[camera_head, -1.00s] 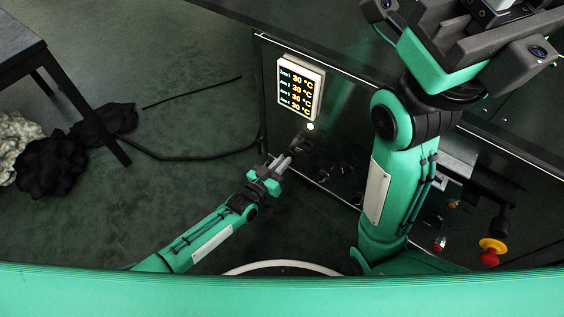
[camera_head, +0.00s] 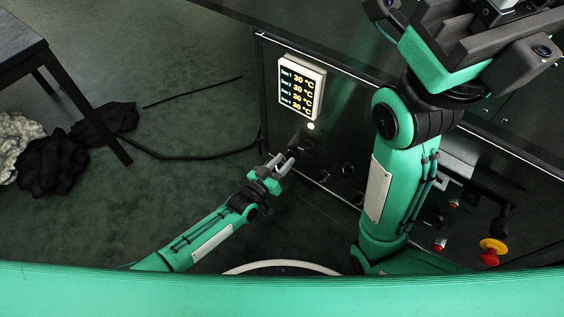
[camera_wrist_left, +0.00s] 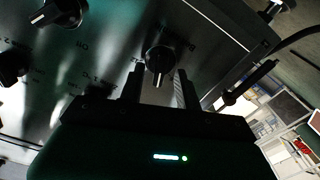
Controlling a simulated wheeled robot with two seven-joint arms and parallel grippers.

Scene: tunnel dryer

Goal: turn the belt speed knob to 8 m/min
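My left gripper (camera_head: 281,162) is open in front of the dark control panel in the head view. In the left wrist view its two fingers (camera_wrist_left: 157,88) stand apart, with a round black knob (camera_wrist_left: 160,58) in line with the gap between their tips. The knob has a light pointer mark. Other black knobs (camera_wrist_left: 62,12) sit to the left in that view. My right gripper (camera_head: 485,35) is partly seen at top right; its fingertips are cut off.
A display (camera_head: 301,88) reads 30 °C on several lines, with a lit white lamp (camera_head: 310,126) below it. A red-and-yellow emergency stop (camera_head: 491,250) is at lower right. A dark table (camera_head: 22,45) and black cable (camera_head: 190,157) are at left.

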